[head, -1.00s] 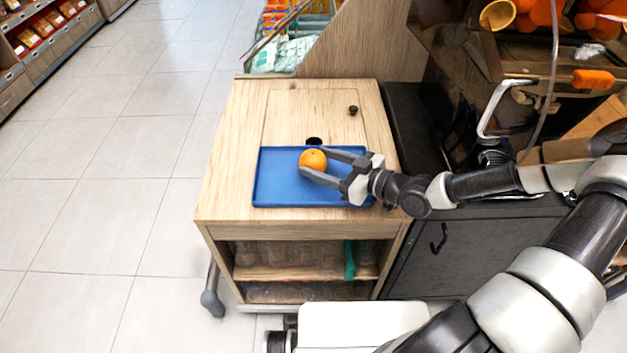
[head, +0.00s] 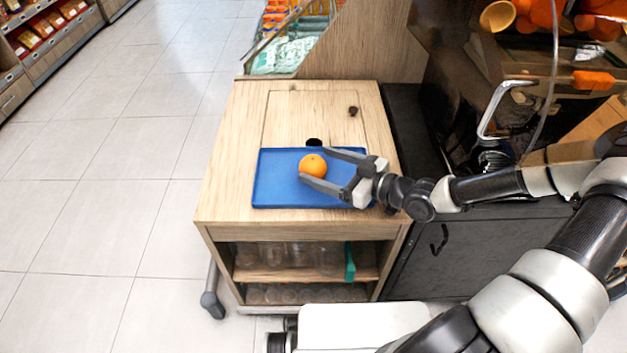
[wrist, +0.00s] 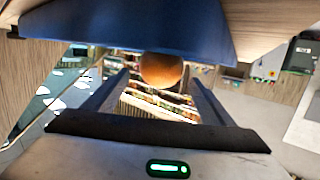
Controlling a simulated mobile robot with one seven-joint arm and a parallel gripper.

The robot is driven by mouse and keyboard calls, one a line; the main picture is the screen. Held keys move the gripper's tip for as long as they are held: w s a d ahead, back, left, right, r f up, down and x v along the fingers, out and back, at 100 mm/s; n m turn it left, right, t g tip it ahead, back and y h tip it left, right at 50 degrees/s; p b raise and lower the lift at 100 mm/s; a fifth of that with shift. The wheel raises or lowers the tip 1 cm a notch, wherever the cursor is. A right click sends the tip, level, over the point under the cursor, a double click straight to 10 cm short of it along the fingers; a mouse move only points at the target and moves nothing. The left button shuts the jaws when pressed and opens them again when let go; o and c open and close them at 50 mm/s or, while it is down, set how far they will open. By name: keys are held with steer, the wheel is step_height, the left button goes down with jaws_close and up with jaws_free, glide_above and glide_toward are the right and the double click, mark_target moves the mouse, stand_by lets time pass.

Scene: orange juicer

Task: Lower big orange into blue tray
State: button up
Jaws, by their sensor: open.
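The big orange (head: 312,166) rests on the blue tray (head: 272,190), near the tray's middle. The tray lies flat on the wooden cabinet top. My gripper (head: 312,166) is open, with its fingers coming in from the right and its fingertips on either side of the orange. In the head view a gap shows between the orange and the fingers. In the wrist view the orange (wrist: 161,70) sits between the open finger ends (wrist: 161,78), against the blue tray (wrist: 120,30) at the top of the picture.
The wooden cabinet (head: 235,140) has a dark round hole (head: 314,142) just behind the tray and a small black knob (head: 352,111). Its shelves hold clear bottles. A dark juicer machine (head: 470,60) stands to the right. The cabinet top left of the tray is clear.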

steer(key=p+v, duration=0.3)
steer(key=v, duration=1.3)
steer(key=shift+d, duration=0.1)
steer(key=shift+s+d, duration=0.1)
steer(key=shift+s, duration=0.05)
